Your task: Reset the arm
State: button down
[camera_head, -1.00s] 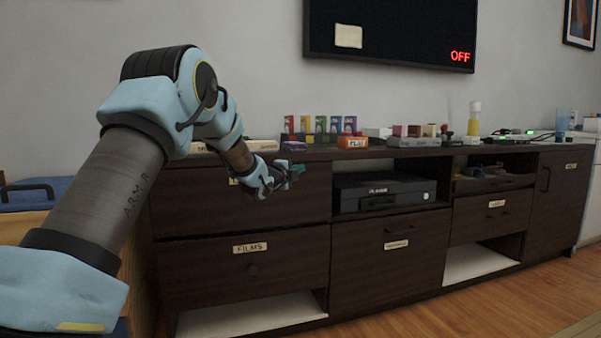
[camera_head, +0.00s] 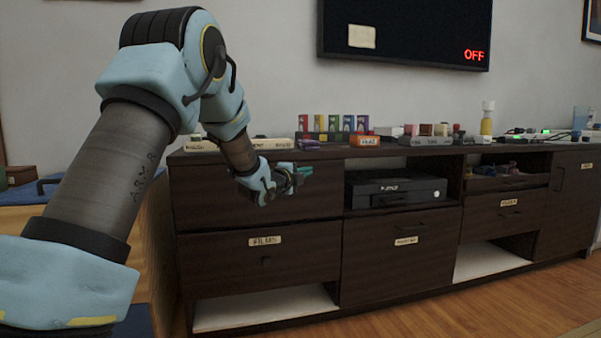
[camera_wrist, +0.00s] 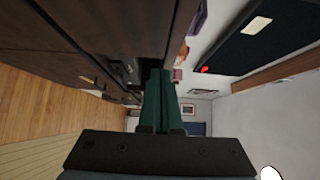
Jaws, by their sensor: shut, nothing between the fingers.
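My arm reaches up from the lower left of the head view and bends down at the elbow. My gripper (camera_head: 302,170) is in front of the upper left drawer of the dark cabinet (camera_head: 390,290), just below the cabinet's top edge. In the wrist view the green fingers (camera_wrist: 161,100) lie together, shut, with nothing held between them. The wrist view is turned on its side, with the cabinet on its left and the wall on its right.
The cabinet top holds an orange box (camera_head: 365,141), several coloured upright items (camera_head: 333,123) and a yellow bottle (camera_head: 487,118). A black device (camera_head: 396,188) sits in an open shelf. A screen (camera_head: 405,30) hangs above. Wooden floor lies in front.

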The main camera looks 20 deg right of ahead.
jog(key=s+a+f+n+g+y+p, duration=0.15)
jog(key=a+f+n+y, duration=0.35)
jog(key=a, duration=0.6)
jog(key=s+a+f+n+y+p, duration=0.1)
jog(key=s+a+n+y, duration=0.15)
jog(key=a+n, duration=0.6)
jog(key=s+a+f+n+y+p, duration=0.1)
jog(key=s+a+f+n+y, duration=0.25)
jog(key=a, duration=0.95)
jog(key=s+a+f+n+g+y+p, duration=0.1)
jog(key=s+a+f+n+g+y, duration=0.15)
jog(key=s+a+n, duration=0.4)
jog(key=s+a+f+n+g+y, duration=0.1)
jog(key=s+a+n+g, duration=0.3)
jog(key=s+a, duration=0.5)
jog(key=s+d+r+p, duration=0.1)
jog(key=r+p, duration=1.7)
jog(key=p, duration=0.1)
jog(key=s+r+p, duration=0.2)
jog(key=r+p, duration=1.7)
jog(key=shift+d+r, duration=0.25)
jog(key=shift+d, duration=0.1)
jog(key=shift+n, duration=0.25)
